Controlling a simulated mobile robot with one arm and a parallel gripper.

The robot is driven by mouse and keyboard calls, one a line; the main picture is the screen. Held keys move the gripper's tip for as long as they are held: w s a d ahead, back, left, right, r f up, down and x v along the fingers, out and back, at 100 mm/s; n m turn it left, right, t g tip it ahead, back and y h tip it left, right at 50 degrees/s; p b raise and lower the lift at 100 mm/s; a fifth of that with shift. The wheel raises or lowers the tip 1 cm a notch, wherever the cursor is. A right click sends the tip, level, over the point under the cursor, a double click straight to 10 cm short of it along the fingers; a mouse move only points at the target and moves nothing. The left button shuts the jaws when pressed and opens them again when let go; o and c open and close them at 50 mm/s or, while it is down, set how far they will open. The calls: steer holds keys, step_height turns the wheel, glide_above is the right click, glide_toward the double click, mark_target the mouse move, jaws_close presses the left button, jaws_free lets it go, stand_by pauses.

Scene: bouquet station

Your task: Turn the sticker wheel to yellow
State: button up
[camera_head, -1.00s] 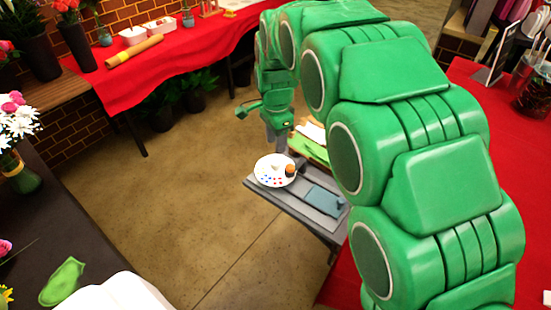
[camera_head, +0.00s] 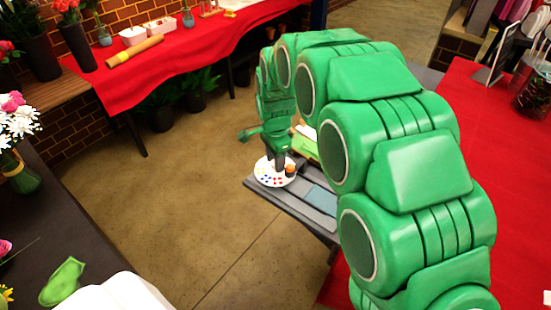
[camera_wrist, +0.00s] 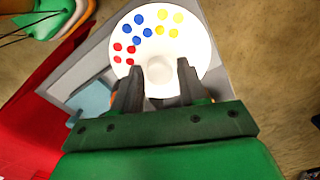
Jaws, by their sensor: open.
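The sticker wheel (camera_head: 264,178) is a white disc with red, blue and yellow dots, lying on a small grey stand. In the wrist view the wheel (camera_wrist: 205,45) shows red dots at left, blue at upper middle and yellow at upper right. A pale round hub (camera_wrist: 160,70) is at its middle. My gripper (camera_head: 279,166) points down over the wheel. In the wrist view my gripper (camera_wrist: 158,75) is open, with one finger on each side of the hub. I cannot tell whether the fingers touch it. The wheel's near part is hidden by the fingers.
The grey stand (camera_head: 262,192) also bears a blue-grey flat piece (camera_head: 320,199) beside the wheel. A small orange-brown round thing (camera_head: 291,170) is at the wheel's right edge. A red-covered table (camera_head: 480,160) lies at right. The floor (camera_head: 190,210) left of the stand is clear.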

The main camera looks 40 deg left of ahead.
steer(key=shift+c, duration=0.2)
steer(key=c, duration=0.7)
